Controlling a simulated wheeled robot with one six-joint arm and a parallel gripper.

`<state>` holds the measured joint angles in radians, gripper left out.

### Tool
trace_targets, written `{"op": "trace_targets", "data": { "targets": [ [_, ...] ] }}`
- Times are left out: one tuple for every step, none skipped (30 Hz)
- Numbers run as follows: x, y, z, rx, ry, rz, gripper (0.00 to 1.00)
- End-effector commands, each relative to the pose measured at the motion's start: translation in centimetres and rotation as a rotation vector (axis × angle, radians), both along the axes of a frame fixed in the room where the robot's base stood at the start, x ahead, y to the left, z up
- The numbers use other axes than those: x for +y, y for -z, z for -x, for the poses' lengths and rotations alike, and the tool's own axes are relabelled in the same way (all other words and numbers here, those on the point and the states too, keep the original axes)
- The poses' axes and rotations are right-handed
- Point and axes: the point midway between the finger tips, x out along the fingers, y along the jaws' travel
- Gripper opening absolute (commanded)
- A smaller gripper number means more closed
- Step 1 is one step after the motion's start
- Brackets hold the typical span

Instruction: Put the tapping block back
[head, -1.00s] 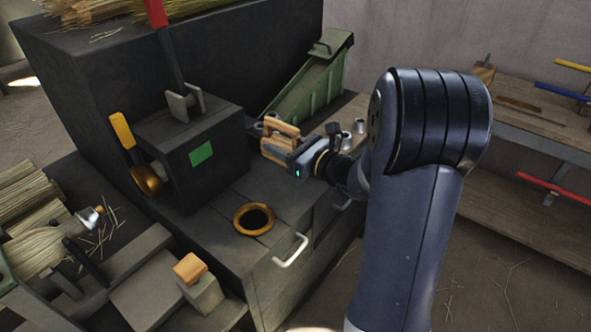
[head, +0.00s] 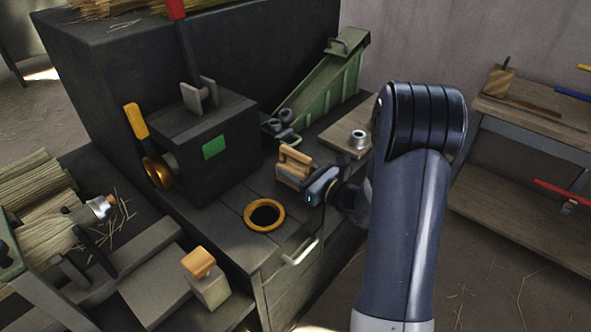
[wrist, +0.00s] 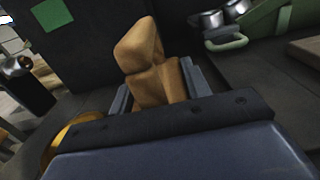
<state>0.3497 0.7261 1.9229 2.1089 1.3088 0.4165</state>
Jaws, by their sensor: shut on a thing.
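The tapping block (head: 293,167) is a light wooden block with a handle-like top. It shows just right of the black box with the green panel, over the dark bench top. My gripper (head: 305,180) is shut on it, reaching in from the right. In the wrist view the wooden block (wrist: 155,65) sits tilted between the two grey fingers, its lower part hidden by my gripper body. I cannot tell whether the block touches the bench.
An orange-rimmed round hole (head: 264,215) lies in the bench top in front of the block. The black box (head: 216,147) stands left. A green sloped chute (head: 325,85) and metal cups (head: 282,125) are behind. A wood-topped grey block (head: 205,280) stands front left.

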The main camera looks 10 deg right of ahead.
Motion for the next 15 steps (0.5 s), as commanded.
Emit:
{"op": "trace_targets", "data": {
  "targets": [
    [0.0, 0.2, 0.0, -0.001, 0.0, 0.0, 0.09],
    [0.0, 0.3, 0.0, -0.001, 0.0, 0.0, 0.09],
    [0.0, 0.5, 0.0, -0.001, 0.0, 0.0, 0.09],
    [0.0, 0.6, 0.0, -0.001, 0.0, 0.0, 0.09],
    [0.0, 0.7, 0.0, -0.001, 0.0, 0.001, 0.09],
    [0.0, 0.8, 0.0, 0.0, 0.0, 0.0, 0.09],
    [0.0, 0.9, 0.0, 0.001, 0.0, 0.001, 0.09],
    [0.0, 1.1, 0.0, 0.002, 0.0, 0.001, 0.09],
    [0.0, 1.2, 0.0, 0.003, 0.0, 0.001, 0.09],
    [0.0, 1.4, 0.0, 0.004, 0.0, 0.002, 0.09],
    [0.0, 1.5, 0.0, 0.005, 0.0, 0.001, 0.09],
    [0.0, 1.6, 0.1, 0.007, 0.0, 0.002, 0.09],
    [0.0, 1.6, 0.1, 0.01, 0.0, 0.002, 0.09],
    [0.0, 1.7, 0.1, 0.01, 0.0, 0.003, 0.09],
    [0.1, 1.8, 0.1, 0.014, 0.0, 0.003, 0.46]
  ]
}}
